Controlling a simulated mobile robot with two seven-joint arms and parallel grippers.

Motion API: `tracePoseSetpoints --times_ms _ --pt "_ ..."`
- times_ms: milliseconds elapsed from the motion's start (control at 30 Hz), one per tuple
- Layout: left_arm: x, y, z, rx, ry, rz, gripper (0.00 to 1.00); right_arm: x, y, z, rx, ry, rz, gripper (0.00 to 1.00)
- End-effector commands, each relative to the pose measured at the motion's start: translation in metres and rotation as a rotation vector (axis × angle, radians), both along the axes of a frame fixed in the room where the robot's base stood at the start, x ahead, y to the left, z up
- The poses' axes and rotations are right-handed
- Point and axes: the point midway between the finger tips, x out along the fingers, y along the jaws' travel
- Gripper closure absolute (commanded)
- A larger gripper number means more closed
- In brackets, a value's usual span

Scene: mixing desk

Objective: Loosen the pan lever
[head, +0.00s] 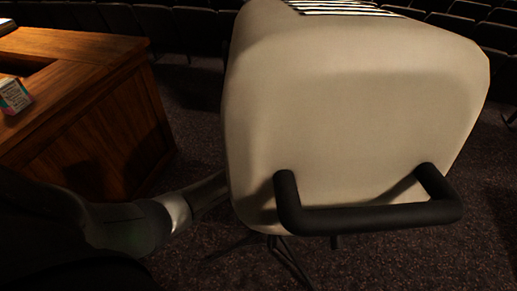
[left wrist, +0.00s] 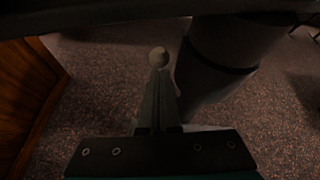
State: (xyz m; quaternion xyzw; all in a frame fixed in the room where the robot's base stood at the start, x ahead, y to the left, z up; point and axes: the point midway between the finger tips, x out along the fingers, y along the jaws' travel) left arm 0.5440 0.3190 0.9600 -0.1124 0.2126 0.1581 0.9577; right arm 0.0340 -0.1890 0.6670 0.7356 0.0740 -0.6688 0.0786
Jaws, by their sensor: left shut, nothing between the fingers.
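A big beige lamp housing (head: 350,110) with a black bar handle (head: 380,218) fills the middle of the head view, on thin dark stand legs (head: 285,255). My left arm reaches in from the left and goes behind the housing's lower left edge, which hides the gripper there. In the left wrist view my left gripper (left wrist: 160,78) is shut, with nothing held. A small pale round knob (left wrist: 158,57), perhaps the end of the pan lever, shows at the fingertips; I cannot tell whether they touch. A dark cylindrical column (left wrist: 215,65) stands just right of the fingers. My right gripper is not in view.
A wooden desk (head: 85,100) stands at the left, with a small box (head: 14,96) on it; its side (left wrist: 30,85) also shows in the left wrist view. Dark carpet (head: 190,110) lies between desk and lamp. Rows of dark seats (head: 150,20) stand behind.

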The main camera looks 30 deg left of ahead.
Motion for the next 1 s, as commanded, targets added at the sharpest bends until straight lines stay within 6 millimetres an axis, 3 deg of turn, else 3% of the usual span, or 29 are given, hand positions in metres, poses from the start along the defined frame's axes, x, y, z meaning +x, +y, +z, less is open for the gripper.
tracePoseSetpoints --times_ms 33,300,1000 --pt "0.007 0.003 0.008 0.003 -0.013 0.001 1.00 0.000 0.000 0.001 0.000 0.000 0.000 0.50" --pt "0.016 0.006 0.014 0.004 -0.020 0.003 1.00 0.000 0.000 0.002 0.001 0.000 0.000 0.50" --pt "0.017 0.008 0.017 0.011 -0.021 0.004 1.00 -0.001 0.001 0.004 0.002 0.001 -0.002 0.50"
